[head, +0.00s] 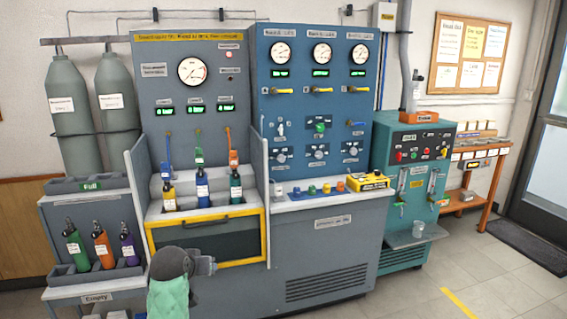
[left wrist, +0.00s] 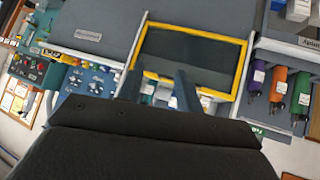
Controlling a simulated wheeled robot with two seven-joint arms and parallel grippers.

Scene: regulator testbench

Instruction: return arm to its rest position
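My left arm comes in at the bottom of the head view, and its gripper (head: 208,266) is in front of the lower edge of the yellow-framed window (head: 232,242) of the test bench. In the left wrist view the two fingers of the left gripper (left wrist: 158,92) stand apart with nothing held between them. The yellow-framed window also shows beyond the fingers in that view (left wrist: 190,50). I cannot tell the exact gap between the fingers and the bench. My right gripper is in neither view.
Three bottles, yellow, blue and green (head: 202,186), stand in the bench bay above the window. A rack (head: 75,278) with green, orange and purple bottles stands at left. A yellow box (head: 368,181) sits on the bench ledge. Floor is clear at front right.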

